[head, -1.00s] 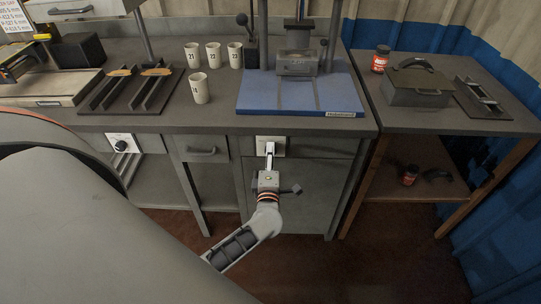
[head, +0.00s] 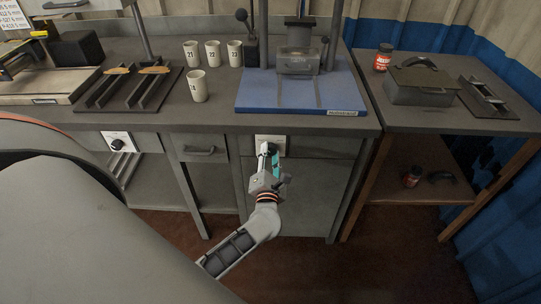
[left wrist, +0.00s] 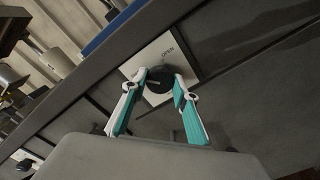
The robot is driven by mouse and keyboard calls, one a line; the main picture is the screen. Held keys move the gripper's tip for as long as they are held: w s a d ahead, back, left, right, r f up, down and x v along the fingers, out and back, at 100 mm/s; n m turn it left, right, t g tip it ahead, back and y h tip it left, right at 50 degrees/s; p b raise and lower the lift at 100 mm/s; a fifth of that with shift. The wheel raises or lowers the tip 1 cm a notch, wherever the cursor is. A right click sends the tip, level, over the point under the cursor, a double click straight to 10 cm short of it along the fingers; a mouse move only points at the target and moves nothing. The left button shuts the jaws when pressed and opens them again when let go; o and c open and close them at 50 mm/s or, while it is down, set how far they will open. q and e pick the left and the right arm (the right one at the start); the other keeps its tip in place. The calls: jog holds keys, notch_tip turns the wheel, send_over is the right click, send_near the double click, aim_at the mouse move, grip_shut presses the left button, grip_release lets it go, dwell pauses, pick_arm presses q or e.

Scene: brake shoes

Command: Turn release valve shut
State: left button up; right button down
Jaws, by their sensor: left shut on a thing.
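The release valve is a black knob (left wrist: 158,86) on a white square plate (left wrist: 184,57) marked OPEN, on the workbench front below the blue press base. In the head view the plate (head: 279,139) shows above my left gripper (head: 269,151), which partly covers the knob. In the left wrist view my left gripper (left wrist: 160,84) has its two white and teal fingers on either side of the knob, shut on it. The wrist is rolled, so the plate looks tilted in that view. My right gripper is not in view.
A second black knob on a white plate (head: 118,141) sits farther left on the bench front. A blue press base (head: 300,97) stands on the bench above the valve. Several numbered cups (head: 197,87) stand left of it. A side table (head: 450,119) is at the right.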

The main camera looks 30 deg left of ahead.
pick_arm(q)
jog(key=shift+n, duration=0.3)
jog(key=o, duration=1.1)
jog(key=shift+s, duration=0.1)
jog(key=v, duration=1.2)
